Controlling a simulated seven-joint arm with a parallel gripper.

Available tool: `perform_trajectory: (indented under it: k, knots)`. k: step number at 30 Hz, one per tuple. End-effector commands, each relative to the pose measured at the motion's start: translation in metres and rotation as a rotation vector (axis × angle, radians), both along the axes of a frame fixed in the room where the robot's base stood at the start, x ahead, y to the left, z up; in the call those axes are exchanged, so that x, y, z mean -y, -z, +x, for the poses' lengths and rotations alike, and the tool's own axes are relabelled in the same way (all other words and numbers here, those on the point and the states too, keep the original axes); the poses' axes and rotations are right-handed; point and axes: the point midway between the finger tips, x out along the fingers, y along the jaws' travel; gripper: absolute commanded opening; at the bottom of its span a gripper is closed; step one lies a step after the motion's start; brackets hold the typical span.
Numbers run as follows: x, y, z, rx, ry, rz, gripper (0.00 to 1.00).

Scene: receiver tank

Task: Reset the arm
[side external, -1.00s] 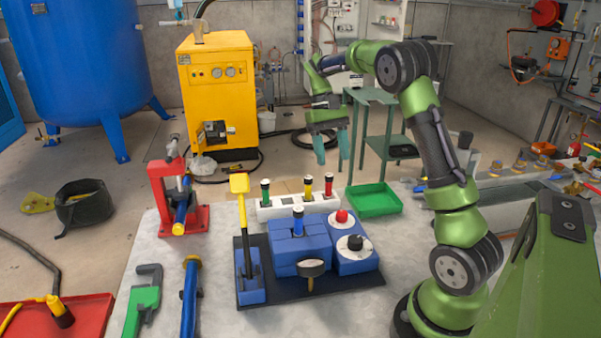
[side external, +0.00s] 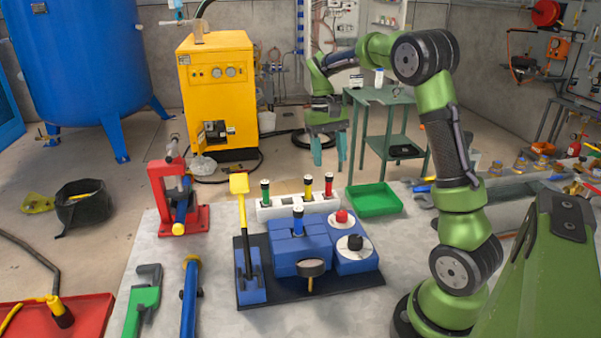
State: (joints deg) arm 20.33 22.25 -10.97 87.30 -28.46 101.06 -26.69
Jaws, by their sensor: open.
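My gripper (side external: 328,152) hangs in the air above and behind the bench, with its teal fingers pointing down. Its fingers are apart and nothing shows between them. My green arm rises from the right side of the bench and bends over to the left. Below the gripper, a white rack (side external: 297,204) holds green-, yellow- and red-topped plugs. The gripper touches none of these.
A yellow-handled lever (side external: 241,205) stands up at the fixture's left. A red press (side external: 178,200) is farther left. A green tray (side external: 374,199) lies right of the rack. A green table (side external: 385,96) stands behind. Tools lie at the front left of the bench.

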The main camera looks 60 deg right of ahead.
Motion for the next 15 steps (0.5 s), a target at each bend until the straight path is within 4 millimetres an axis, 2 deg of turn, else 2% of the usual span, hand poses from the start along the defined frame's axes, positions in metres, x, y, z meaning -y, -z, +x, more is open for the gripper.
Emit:
perform_trajectory:
  k: [1, 8, 15]
  knots:
    - [-0.015, -0.005, -0.004, 0.053, -0.012, -0.009, 0.58]
    - [-0.091, -0.024, -0.022, 0.329, -0.055, -0.034, 0.58]
    - [-0.171, -0.036, -0.063, 0.628, -0.103, -0.016, 0.58]
